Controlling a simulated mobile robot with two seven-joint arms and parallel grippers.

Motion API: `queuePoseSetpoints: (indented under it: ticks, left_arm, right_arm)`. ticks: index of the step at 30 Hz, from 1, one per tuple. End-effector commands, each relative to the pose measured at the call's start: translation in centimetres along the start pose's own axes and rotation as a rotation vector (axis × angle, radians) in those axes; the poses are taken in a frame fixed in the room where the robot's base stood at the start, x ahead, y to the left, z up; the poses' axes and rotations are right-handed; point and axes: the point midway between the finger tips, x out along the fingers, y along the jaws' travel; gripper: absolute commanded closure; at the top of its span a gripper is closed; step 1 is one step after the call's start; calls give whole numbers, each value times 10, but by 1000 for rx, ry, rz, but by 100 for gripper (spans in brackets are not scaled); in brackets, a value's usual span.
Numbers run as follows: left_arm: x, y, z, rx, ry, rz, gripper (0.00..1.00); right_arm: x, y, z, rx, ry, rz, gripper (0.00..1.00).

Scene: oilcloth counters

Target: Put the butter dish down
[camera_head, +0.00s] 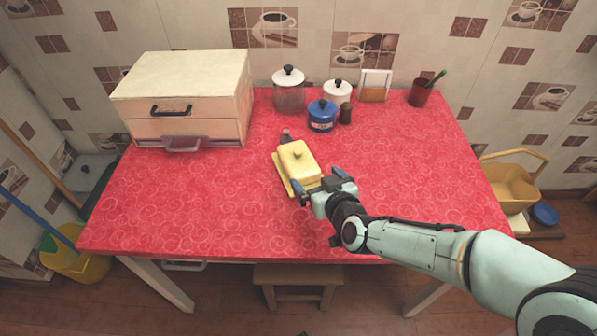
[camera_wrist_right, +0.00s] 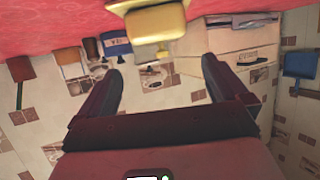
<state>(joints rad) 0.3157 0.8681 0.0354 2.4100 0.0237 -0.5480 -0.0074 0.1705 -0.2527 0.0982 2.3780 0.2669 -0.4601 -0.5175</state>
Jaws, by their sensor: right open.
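The butter dish (camera_head: 298,161) is yellow, with a knobbed lid on a flat base. It sits upright on the red oilcloth table (camera_head: 210,205), near the middle. My right gripper (camera_head: 321,182) is open at the near right end of the dish, its fingers spread. In the right wrist view, which is upside down, the dish (camera_wrist_right: 157,28) shows at the top, beyond the open fingertips (camera_wrist_right: 161,62), with nothing between them. I cannot tell whether a finger touches the dish. My left gripper is not in view.
A small dark-topped shaker (camera_head: 286,136) stands just behind the dish. A cream bread box (camera_head: 185,95) is at the back left. The table's front left is clear.

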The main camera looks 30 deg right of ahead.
Motion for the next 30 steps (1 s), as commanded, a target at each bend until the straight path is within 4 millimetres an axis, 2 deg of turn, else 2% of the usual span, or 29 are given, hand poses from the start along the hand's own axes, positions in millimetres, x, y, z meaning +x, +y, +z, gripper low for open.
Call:
queuePoseSetpoints:
  ticks: [3,9,16,21,24,30]
  left_arm:
    - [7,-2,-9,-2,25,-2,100]
    - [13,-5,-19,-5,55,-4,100]
    - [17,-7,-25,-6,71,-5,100]
    - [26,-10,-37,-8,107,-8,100]
    - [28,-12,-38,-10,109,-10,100]
    - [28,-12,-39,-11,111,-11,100]
  right_arm:
    - [26,-1,3,1,-4,-1,0]
    - [58,0,2,2,-4,-1,0]
    - [75,0,2,1,-4,-1,0]
    - [102,-1,4,2,-6,-1,0]
    - [113,-1,3,2,-5,-1,0]
    - [119,0,2,2,-3,-1,0]
